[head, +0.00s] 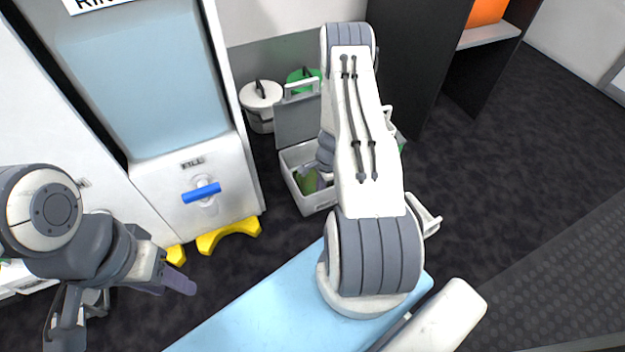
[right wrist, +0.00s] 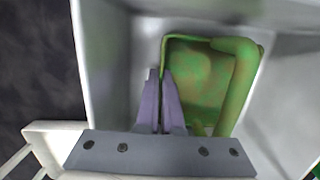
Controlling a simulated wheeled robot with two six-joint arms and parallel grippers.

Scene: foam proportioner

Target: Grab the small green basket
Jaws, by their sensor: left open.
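The small green basket (right wrist: 200,80) sits inside a white bin (right wrist: 105,60) in the right wrist view; its thick green handle runs along its right side. The two purple-grey fingers of my right gripper (right wrist: 163,75) are close together at the basket's left edge, with the thin green rim between their tips. In the head view a green part of the basket (head: 306,183) shows in the white bin (head: 318,203), and my right arm hides much of it. My left gripper (head: 172,278) is open and empty at the lower left, away from the bin.
A white lidded bucket (head: 260,97) and a green-lidded one (head: 303,76) stand behind the bin. A cabinet with a blue valve handle (head: 201,192) and yellow feet (head: 228,236) is on the left. Dark floor (head: 500,150) is free at right.

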